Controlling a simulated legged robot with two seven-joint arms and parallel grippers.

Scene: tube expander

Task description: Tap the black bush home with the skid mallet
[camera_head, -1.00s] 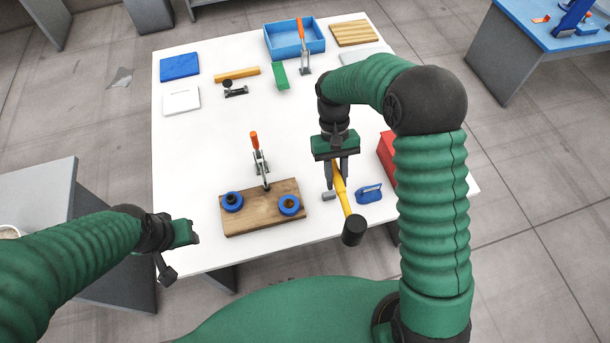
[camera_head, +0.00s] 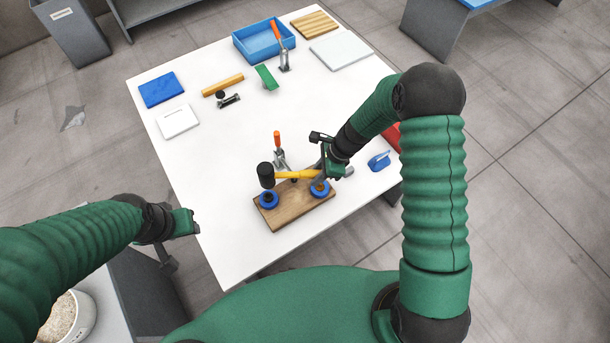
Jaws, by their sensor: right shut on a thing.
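The skid mallet has a yellow handle (camera_head: 294,174) and a black head (camera_head: 266,176). My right gripper (camera_head: 325,170) is shut on the handle, with the head out to the left. The head shows just above the left blue ring (camera_head: 268,200) on the wooden board (camera_head: 292,208); I cannot tell the height gap. That ring has a dark centre, but I cannot clearly make out the black bush. The right blue ring (camera_head: 320,189) sits below my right gripper. My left gripper (camera_head: 183,240) is off the table's left edge, away from the board; its jaws are unclear.
An orange-handled clamp (camera_head: 278,150) stands behind the board, close to the mallet handle. A blue block-like tool (camera_head: 379,161) lies to the right. A blue tray (camera_head: 262,45), yellow bar (camera_head: 222,85) and green piece (camera_head: 266,77) lie farther back. The table's middle left is clear.

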